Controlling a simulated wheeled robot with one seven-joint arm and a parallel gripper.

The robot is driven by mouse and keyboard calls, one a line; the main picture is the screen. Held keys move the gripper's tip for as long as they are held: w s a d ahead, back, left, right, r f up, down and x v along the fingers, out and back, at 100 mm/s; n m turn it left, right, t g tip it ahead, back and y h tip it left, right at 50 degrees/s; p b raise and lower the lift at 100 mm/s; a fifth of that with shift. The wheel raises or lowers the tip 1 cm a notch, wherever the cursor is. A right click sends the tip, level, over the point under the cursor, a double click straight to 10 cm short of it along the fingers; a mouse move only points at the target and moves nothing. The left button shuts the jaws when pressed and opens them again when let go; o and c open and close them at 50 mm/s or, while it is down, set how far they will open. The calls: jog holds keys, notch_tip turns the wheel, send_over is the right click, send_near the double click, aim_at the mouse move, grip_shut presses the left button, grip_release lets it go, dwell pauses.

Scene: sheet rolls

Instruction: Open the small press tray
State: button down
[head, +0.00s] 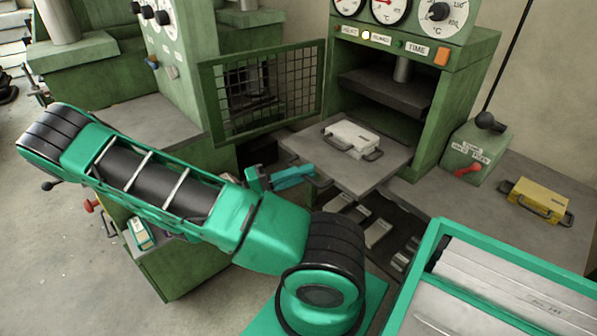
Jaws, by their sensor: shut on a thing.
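The small press tray (375,178) is a flat grey plate that sticks out of the front of the green press. A white mould block (352,137) with dark handles lies on it. My gripper (314,174), with teal fingers, is at the tray's front left edge. It is shut on what looks like the tray's handle, which the fingers largely hide. The press opening (365,75) shows behind the tray, with a dark platen in it.
A mesh guard door (262,92) stands open at the press's left. Several grey bars (378,232) lie below the tray. My arm crosses the foreground.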

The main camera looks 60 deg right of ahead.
jog(key=shift+f, duration=0.15)
jog(key=c, duration=1.8)
grip_release()
jog(key=v, duration=1.1)
jog(key=shift+d, duration=0.1)
jog(key=s+a+r+t+y, duration=0.1)
jog(key=s+r+t+y, duration=0.3)
jog(key=y, duration=0.1)
jog(key=s+a+r+n+t+y, duration=0.1)
jog(key=s+a+r+t+y, duration=0.1)
jog(key=s+r+t+y, duration=0.1)
jog(key=s+a+r+t+y, duration=0.2)
jog(key=s+r+t+y, duration=0.2)
jog(key=y, duration=0.4)
jog(key=shift+s+r+n+t, duration=0.15)
jog(key=shift+r+n+t, duration=0.1)
jog(key=shift+r, duration=0.2)
jog(key=shift+s+r+n+t, duration=0.15)
jog(key=shift+s+r+t, duration=0.1)
jog(key=shift+r, duration=0.15)
